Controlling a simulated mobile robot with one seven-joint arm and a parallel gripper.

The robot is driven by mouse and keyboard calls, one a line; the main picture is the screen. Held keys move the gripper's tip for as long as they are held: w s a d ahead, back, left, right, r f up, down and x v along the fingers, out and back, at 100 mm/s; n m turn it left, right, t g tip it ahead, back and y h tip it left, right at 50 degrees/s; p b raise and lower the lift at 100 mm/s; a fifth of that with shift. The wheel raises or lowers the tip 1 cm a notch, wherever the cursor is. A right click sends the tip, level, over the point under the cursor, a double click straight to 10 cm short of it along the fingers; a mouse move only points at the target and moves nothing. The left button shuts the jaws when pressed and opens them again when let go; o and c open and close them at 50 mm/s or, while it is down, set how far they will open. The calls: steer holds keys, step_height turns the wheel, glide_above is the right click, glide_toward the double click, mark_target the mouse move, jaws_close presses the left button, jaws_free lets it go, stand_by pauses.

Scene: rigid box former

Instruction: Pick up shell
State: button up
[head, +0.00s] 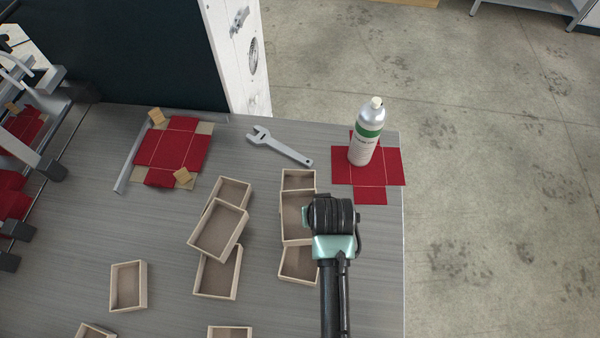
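Several beige open-topped box shells lie on the grey table. A stack left of centre has a tilted shell (218,230) on top of others. A second group includes an upper shell (298,179), a middle shell (294,222) and a lower shell (295,264), the last two partly covered by my arm. A single shell (128,286) stands apart at the left. My gripper end (335,216) is over the right side of the second group. Its fingers are hidden, so I cannot tell whether it is open or touches a shell.
A spray bottle (366,136) stands on a red sheet (390,168) at the table's right edge. A wrench (280,147) lies behind the shells. Another red sheet (172,148) with small tan blocks lies at back left. A metal frame (45,150) stands far left.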

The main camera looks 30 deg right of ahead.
jaws_close()
stand_by(1.3)
